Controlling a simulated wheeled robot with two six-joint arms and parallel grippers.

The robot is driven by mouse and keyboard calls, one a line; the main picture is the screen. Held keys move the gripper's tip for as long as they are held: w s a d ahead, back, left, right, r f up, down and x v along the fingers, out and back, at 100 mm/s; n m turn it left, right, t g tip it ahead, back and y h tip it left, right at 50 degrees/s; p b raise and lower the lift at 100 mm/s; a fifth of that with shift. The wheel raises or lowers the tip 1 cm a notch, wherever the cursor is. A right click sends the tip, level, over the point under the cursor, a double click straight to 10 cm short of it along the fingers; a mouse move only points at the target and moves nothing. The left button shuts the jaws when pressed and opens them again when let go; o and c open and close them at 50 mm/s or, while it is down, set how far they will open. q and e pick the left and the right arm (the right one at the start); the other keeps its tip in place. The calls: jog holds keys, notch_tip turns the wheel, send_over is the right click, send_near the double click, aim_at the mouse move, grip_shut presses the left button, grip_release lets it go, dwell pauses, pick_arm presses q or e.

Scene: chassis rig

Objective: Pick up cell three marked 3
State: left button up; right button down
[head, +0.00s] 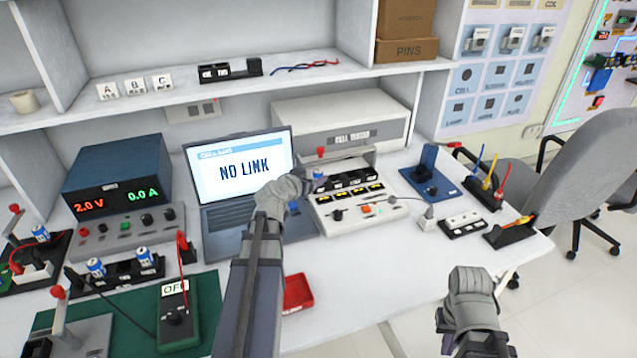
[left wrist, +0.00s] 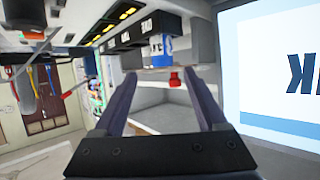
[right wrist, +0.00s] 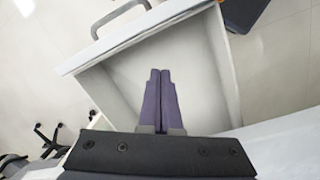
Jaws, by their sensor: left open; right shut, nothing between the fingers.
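A blue and white cell (head: 318,174) stands at the left end of the black slot row on the cell tester (head: 375,210); its mark is not legible. It also shows in the left wrist view (left wrist: 157,49), just beyond the fingertips. My left gripper (head: 297,192) is open beside it, and its jaws (left wrist: 163,74) are empty. Two more blue and white cells (head: 96,267) (head: 145,257) stand in a black holder at the left, and another cell (head: 40,233) sits at the far left. My right gripper (head: 472,280) is shut and empty (right wrist: 160,75), off the table's front right.
A laptop (head: 240,170) reading NO LINK stands close to the left gripper. A red tray (head: 297,293) lies near the table's front edge. A blue fixture (head: 430,182) and tool holders (head: 485,190) stand to the right. The front right tabletop is clear.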

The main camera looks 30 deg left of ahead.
aim_at(317, 172)
pick_arm(q)
jog(key=shift+b+x, duration=1)
jog(key=shift+x, duration=2.15)
pick_arm(e)
jog(key=shift+f, duration=1.15)
pick_arm(q)
jog(key=shift+a, duration=0.2)
pick_arm(e)
jog(key=shift+r, duration=0.1)
pick_arm(q)
jog(key=shift+c, duration=0.4)
grip_shut()
